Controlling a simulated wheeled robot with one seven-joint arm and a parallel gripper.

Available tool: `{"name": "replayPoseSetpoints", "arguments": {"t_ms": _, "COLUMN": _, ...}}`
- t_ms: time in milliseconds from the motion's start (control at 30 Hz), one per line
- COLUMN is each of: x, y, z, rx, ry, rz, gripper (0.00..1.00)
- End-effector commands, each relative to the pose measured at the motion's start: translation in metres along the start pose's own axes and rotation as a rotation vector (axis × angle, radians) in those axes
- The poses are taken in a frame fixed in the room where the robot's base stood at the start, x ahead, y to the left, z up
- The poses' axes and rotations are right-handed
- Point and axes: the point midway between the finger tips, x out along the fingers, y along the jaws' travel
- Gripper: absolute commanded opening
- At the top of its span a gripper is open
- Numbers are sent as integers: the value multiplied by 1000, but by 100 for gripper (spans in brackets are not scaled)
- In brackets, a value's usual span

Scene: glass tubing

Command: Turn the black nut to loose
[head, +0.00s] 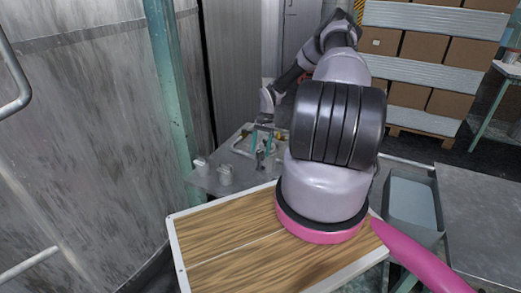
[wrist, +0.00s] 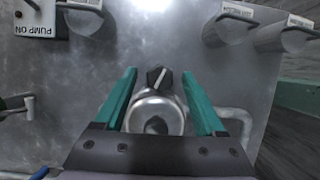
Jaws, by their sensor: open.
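In the wrist view, a small black piece with a pale line on it, which looks like the black nut (wrist: 153,77), sits at the far end of a round metal fitting (wrist: 156,108). My gripper (wrist: 160,76) is open, with one teal finger on each side of the fitting and the nut. Gaps show between the fingers and the metal, and nothing is clamped. In the head view my gripper (head: 262,142) is small, over the metal panel (head: 205,183); I cannot make out the nut there.
Several grey cylindrical knobs with handles and labels, such as this one (wrist: 228,28), stand on the panel. A block labelled "PUMP ON" (wrist: 38,20) is at upper left. A bent pipe (wrist: 238,122) runs right of the fitting. A grey wall (head: 90,130) stands left.

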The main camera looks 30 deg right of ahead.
Motion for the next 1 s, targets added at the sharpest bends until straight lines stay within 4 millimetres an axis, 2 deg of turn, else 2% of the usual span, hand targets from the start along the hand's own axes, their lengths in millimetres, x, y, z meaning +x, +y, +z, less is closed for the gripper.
{"name": "replayPoseSetpoints", "arguments": {"t_ms": 167, "x": 0, "y": 0, "z": 0, "rx": 0, "ry": 0, "rz": 0, "gripper": 72}}
{"name": "replayPoseSetpoints", "arguments": {"t_ms": 300, "x": 0, "y": 0, "z": 0, "rx": 0, "ry": 0, "rz": 0, "gripper": 18}}
{"name": "replayPoseSetpoints", "arguments": {"t_ms": 333, "x": 0, "y": 0, "z": 0, "rx": 0, "ry": 0, "rz": 0, "gripper": 7}}
{"name": "replayPoseSetpoints", "arguments": {"t_ms": 367, "x": 0, "y": 0, "z": 0, "rx": 0, "ry": 0, "rz": 0, "gripper": 0}}
{"name": "replayPoseSetpoints", "arguments": {"t_ms": 567, "x": 0, "y": -1, "z": 0, "rx": -36, "ry": 1, "rz": 16, "gripper": 0}}
{"name": "replayPoseSetpoints", "arguments": {"t_ms": 1000, "x": -1, "y": -3, "z": 0, "rx": -355, "ry": 2, "rz": 147, "gripper": 0}}
